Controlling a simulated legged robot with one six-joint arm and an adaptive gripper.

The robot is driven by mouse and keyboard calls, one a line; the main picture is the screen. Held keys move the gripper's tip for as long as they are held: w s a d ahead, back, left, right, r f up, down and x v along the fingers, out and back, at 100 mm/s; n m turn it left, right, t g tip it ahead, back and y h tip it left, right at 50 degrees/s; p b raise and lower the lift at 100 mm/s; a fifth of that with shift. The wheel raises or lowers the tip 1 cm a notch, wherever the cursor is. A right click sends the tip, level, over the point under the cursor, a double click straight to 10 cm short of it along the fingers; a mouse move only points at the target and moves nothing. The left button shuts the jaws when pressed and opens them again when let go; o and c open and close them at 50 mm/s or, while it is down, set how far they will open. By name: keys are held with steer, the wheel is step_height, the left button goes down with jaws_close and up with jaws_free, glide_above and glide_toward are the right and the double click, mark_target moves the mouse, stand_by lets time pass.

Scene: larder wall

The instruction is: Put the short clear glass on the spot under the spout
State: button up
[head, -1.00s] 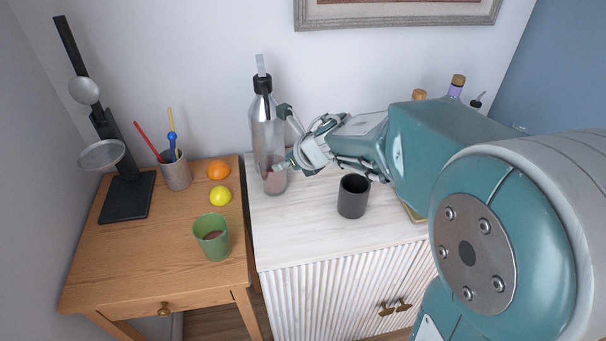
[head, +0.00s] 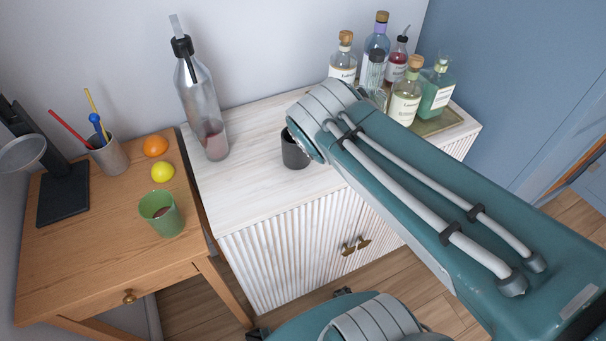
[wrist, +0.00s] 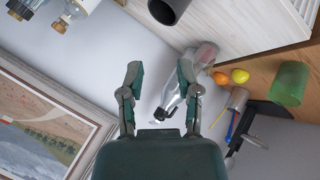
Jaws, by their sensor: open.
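I cannot make out a short clear glass for certain in either view. A tall clear bottle (head: 203,105) with a black collar and pale top stands at the back left of the white cabinet, reddish liquid at its bottom. A black stand (head: 64,193) with a round metal dish is at the left edge; I cannot tell whether it carries the spout. My gripper (wrist: 160,90) is open and empty in the wrist view. The clear bottle (wrist: 187,82) shows beyond its right finger. In the head view my arm hides the gripper.
A dark cup (head: 294,150) stands on the white cabinet (head: 250,180), partly behind my arm. Several bottles (head: 405,100) crowd a tray at the right. The wooden table (head: 95,240) holds a green cup (head: 161,213), a lemon (head: 162,172), an orange (head: 155,146) and a stick holder (head: 110,156).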

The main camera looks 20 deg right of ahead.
steer(key=s+a+f+m+g+y, duration=0.2)
steer(key=s+a+f+m+y, duration=0.1)
steer(key=s+m, duration=0.3)
steer(key=shift+s+a, duration=0.8)
steer(key=shift+s, duration=0.1)
